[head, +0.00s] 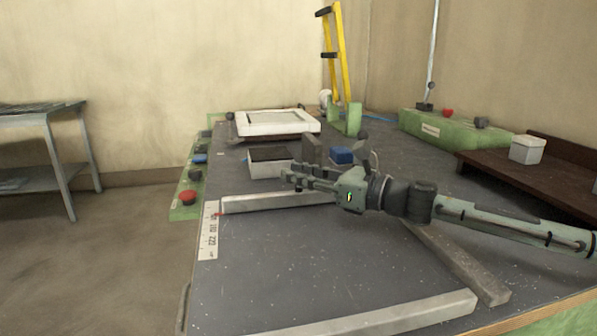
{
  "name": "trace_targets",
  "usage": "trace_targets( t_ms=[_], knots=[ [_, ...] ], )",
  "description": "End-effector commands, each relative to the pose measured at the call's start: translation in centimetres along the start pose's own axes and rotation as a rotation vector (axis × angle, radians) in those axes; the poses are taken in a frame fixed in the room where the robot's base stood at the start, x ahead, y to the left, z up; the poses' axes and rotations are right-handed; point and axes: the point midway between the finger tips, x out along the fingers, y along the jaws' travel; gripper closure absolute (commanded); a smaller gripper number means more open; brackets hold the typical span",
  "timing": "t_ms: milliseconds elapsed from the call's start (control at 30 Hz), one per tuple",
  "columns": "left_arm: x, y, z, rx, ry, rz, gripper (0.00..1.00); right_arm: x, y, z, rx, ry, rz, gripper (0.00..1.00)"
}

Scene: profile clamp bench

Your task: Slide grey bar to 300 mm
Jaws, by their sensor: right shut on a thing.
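A light grey bar (250,203) lies crosswise on the dark bench. Its left end is beside a white scale strip (208,247), near a small red mark (218,214). The strip's printed numbers are too small to read surely. My right gripper (288,178) reaches in from the right, over the bar, with its fingers pointing left. It is shut on a small dark knob (298,189), which seems to stand on the bar. The fingers and arm hide part of the bar and its right end. My left gripper is not in view.
Another grey bar (390,316) lies along the front, and a darker rail (465,265) runs diagonally under my right arm. The bench between the two crosswise bars is clear.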

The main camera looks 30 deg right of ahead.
Motion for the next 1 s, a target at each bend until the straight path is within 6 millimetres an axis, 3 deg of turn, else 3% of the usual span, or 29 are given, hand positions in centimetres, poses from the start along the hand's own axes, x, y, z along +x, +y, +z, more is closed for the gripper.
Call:
trace_targets(
  t_ms=[67,100,267,667,1000],
  knots=[
    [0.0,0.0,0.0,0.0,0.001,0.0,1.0,0.0,-0.2,0.3,-0.005,-0.003,-0.005,1.0],
    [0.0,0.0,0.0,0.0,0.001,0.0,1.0,0.0,-0.2,0.2,-0.004,-0.003,-0.005,0.69],
    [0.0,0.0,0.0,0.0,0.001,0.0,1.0,0.0,-0.1,0.1,-0.002,-0.001,-0.002,0.51],
    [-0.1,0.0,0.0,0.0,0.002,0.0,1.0,-0.2,0.1,-0.1,0.002,0.001,0.001,0.51],
    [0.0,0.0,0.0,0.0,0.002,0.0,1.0,-2.1,0.1,-0.3,0.004,0.005,0.001,0.51]
  ],
)
